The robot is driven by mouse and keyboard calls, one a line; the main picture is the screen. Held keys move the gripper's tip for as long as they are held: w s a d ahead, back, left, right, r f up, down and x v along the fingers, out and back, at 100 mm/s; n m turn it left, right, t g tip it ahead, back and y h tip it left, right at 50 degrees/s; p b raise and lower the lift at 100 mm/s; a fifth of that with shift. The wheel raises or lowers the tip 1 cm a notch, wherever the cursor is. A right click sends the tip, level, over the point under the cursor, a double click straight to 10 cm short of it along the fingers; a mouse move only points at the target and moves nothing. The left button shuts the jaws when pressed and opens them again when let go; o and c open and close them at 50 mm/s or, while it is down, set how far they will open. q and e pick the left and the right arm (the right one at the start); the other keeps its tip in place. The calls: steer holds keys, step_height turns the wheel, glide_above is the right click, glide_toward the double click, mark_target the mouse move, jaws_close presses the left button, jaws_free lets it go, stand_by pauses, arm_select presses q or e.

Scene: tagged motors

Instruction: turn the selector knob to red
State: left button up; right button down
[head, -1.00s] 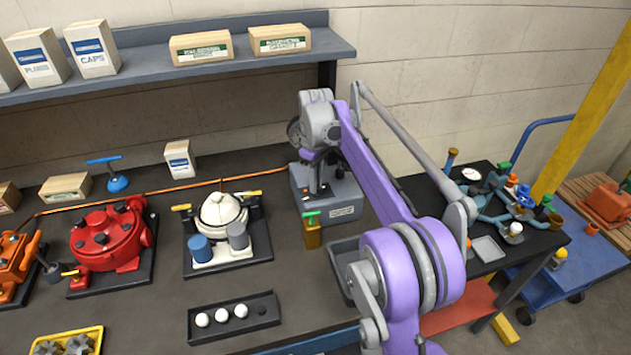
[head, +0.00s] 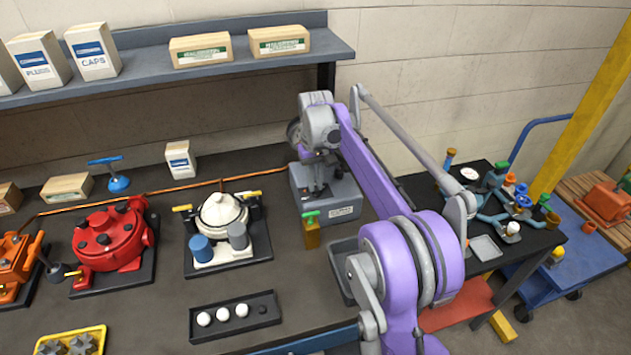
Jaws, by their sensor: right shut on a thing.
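A grey box (head: 340,203) with a white label on its front stands at the back right of the bench. My right gripper (head: 318,187) points down onto the top of this box, under my purple arm. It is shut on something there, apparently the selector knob. The jaws and wrist hide the knob, so I cannot read its setting or see any red mark. My left gripper is not in view.
A small amber bottle with a green top (head: 311,230) stands close in front of the box. A grey tray (head: 340,270) lies partly behind my arm. A white motor (head: 222,212) and a red motor (head: 108,240) sit to the left. A dark tray (head: 200,333) holds white balls.

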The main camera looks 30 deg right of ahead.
mark_target(316, 186)
stand_by(0.3)
steer(key=c, duration=0.9)
jaws_free()
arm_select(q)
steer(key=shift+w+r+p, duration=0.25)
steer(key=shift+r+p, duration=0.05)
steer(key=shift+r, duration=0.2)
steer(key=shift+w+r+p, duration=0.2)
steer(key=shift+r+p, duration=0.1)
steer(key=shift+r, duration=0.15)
arm_select(e)
step_height(316, 186, up, 11)
steer(key=shift+f, duration=0.1)
